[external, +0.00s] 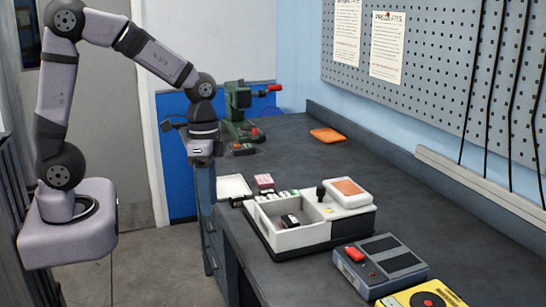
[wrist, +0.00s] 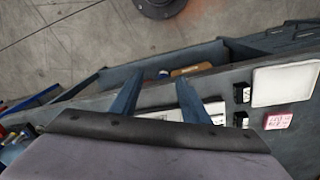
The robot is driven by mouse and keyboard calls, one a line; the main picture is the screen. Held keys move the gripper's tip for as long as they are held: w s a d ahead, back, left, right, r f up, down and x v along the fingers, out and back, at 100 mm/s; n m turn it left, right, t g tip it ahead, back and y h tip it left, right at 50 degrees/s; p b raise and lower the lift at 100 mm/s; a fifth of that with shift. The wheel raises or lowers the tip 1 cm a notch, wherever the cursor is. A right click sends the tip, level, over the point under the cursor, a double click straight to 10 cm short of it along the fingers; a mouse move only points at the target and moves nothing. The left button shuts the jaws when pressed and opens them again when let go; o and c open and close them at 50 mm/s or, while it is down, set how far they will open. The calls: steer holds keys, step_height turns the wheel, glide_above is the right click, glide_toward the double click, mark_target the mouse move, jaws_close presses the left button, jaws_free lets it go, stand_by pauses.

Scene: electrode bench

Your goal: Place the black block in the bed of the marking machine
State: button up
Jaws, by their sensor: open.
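My gripper (external: 201,158) hangs at the near left end of the bench in the external view. In the wrist view its two fingers (wrist: 155,92) are apart, with nothing held between them. A white machine (external: 278,240) with an open recessed bed stands on the bench, right of my gripper; I take it for the marking machine. A small dark piece (external: 290,221) shows inside the bed; I cannot tell if it is loose. Two small black pieces (wrist: 241,93) lie beside a white tray in the wrist view; which is the black block is unclear.
The white tray (external: 233,186) and a pink block (external: 264,181) lie left of the machine. A green press (external: 240,110) stands at the back. A grey box with a red button (external: 380,265) and a yellow device (external: 425,295) are at front right. The bench's back right is mostly clear.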

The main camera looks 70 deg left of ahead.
steer(key=s+f+n+y, duration=0.1)
steer(key=s+f+n, duration=0.2)
steer(key=s, duration=0.6)
steer(key=shift+s+a+f+n, duration=0.2)
steer(key=shift+a+f+n, duration=0.2)
steer(key=shift+n, duration=0.5)
steer(key=shift+c, duration=0.4)
